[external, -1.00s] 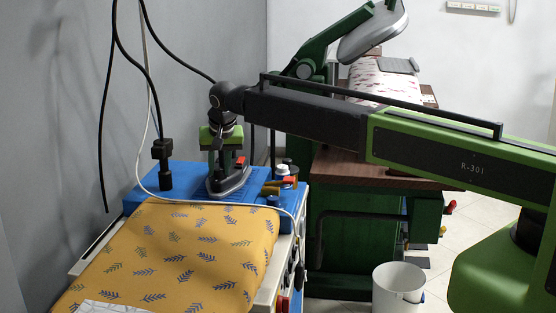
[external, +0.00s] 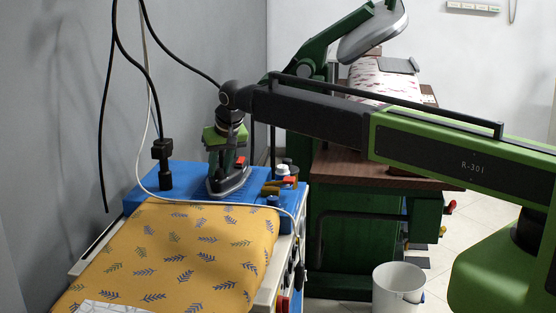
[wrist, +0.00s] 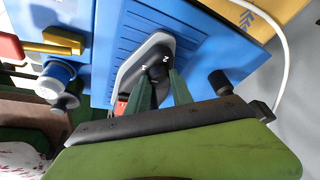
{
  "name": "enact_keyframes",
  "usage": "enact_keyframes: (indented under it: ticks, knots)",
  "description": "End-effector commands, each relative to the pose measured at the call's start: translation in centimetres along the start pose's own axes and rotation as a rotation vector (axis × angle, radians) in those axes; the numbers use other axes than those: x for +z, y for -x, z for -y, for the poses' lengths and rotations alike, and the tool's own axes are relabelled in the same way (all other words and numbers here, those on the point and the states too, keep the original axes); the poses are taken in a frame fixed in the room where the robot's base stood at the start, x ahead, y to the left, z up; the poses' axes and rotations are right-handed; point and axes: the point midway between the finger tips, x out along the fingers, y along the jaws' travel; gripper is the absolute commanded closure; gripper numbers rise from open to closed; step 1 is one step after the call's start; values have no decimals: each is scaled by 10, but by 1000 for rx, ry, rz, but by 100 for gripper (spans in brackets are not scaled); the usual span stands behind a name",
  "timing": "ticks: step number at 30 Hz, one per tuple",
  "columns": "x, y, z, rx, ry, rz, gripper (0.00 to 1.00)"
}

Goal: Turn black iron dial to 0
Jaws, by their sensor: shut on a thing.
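The iron (external: 230,187) sits on the blue rest (external: 186,172) at the far end of the ironing board. It has a grey soleplate edge, which also shows in the wrist view (wrist: 131,68). Its black dial (wrist: 158,72) shows between my fingertips in the wrist view, with small white marks beside it. In the external view the dial is hidden by my gripper. My gripper (external: 226,163) points down over the iron. Its two green fingers (wrist: 160,80) are closed around the dial from both sides. The dial's setting is too small to read.
A yellow leaf-patterned board (external: 175,250) lies in front. A white cord (external: 150,120) and black cables hang at the left. A green press (external: 360,215) stands right, with a white bin (external: 397,290).

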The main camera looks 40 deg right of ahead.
Motion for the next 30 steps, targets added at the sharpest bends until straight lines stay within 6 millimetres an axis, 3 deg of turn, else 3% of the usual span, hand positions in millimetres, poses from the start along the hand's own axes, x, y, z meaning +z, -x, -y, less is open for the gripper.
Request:
enact_keyframes:
  ticks: [1,2,6,15,20,26,30]
  knots:
    - [2,0,0,1,-1,4,100]
    - [2,0,0,1,-1,4,69]
    - [1,0,0,1,-1,3,51]
    - [0,1,0,1,-1,1,51]
    - [-1,13,0,1,0,1,51]
    - [-2,51,0,1,0,1,51]
    - [-3,87,0,1,0,1,51]
